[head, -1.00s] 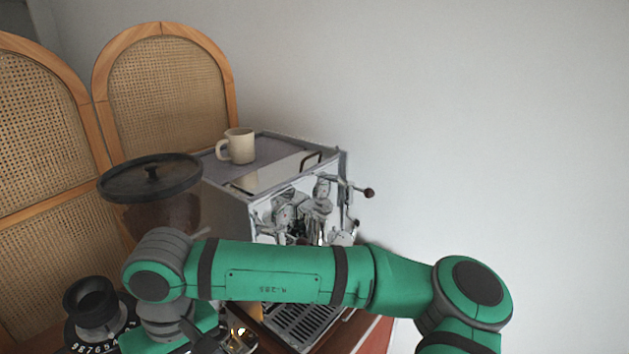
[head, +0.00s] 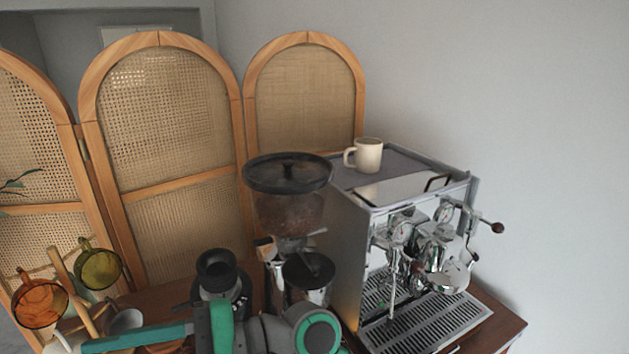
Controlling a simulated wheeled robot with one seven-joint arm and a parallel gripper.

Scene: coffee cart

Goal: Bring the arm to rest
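My green and grey arm lies low along the bottom edge of the head view, in front of the coffee grinder. It is folded, with a link reaching to the left. My gripper's fingers cannot be made out, so its state is hidden. The espresso machine (head: 341,255) stands at the right on the wooden cart (head: 506,325). A cream mug (head: 368,156) stands upright on top of the machine.
The grinder (head: 288,205) with its dark hopper stands left of the machine. A black dial-marked device (head: 217,272) stands further left. Orange (head: 40,301) and olive (head: 99,265) cups hang at the lower left. A rattan screen (head: 160,130) stands behind.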

